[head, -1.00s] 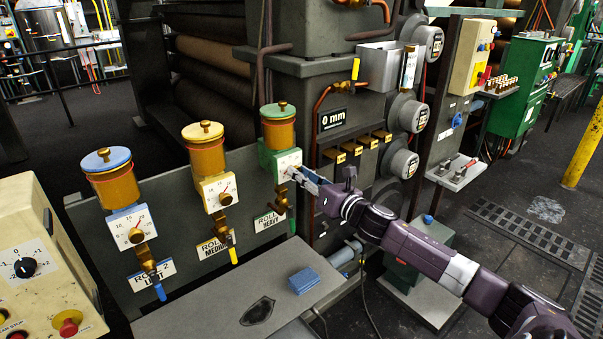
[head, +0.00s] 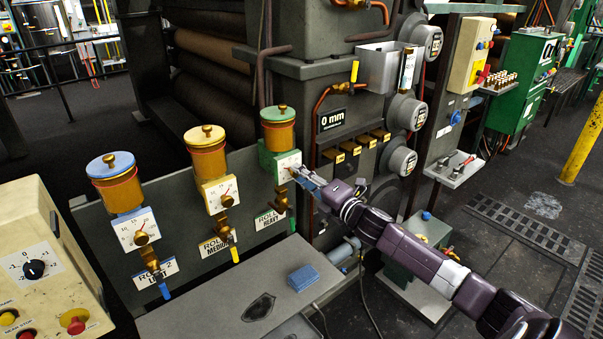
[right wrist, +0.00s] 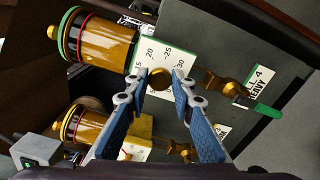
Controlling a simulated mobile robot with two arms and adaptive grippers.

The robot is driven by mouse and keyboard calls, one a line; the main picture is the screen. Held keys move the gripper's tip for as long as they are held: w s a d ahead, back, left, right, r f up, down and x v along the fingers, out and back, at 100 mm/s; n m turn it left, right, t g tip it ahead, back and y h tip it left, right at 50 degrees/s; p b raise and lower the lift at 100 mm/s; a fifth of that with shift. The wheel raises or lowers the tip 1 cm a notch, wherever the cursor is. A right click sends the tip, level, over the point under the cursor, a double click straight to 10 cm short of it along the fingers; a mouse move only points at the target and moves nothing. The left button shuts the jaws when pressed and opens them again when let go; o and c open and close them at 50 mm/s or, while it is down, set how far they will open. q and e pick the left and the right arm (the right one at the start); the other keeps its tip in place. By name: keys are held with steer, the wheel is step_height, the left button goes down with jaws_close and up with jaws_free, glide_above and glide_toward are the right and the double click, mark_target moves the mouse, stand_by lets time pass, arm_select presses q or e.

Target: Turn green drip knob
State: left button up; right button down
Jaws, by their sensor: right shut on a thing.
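The green drip oiler (head: 279,130) has an amber reservoir with a green lid. Below it is a white dial (head: 287,160), with a small brass knob at its front. In the right wrist view the brass knob (right wrist: 161,78) sits between the fingertips of my right gripper (right wrist: 160,82), against the white dial (right wrist: 158,58). In the head view my right gripper (head: 300,173) reaches in from the right to this dial and is shut on the knob. The gripper hides most of the knob there. My left gripper is not in view.
The yellow oiler (head: 209,155) and blue oiler (head: 114,182) stand to the left on the same grey panel. A control box (head: 40,265) is at the far left.

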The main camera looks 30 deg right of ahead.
steer(key=shift+a+f+m+p, duration=0.15)
steer(key=shift+m+p, duration=1.45)
steer(key=shift+m, duration=3.65)
steer(key=shift+d+f+m+p, duration=0.1)
steer(key=shift+m+p, duration=1.5)
steer(key=shift+m, duration=3.65)
steer(key=c, duration=1.7)
jaws_free()
steer(key=shift+s+d, duration=0.2)
steer(key=shift+s, duration=2.8)
steer(key=shift+s+d, duration=0.2)
steer(key=shift+s, duration=2.8)
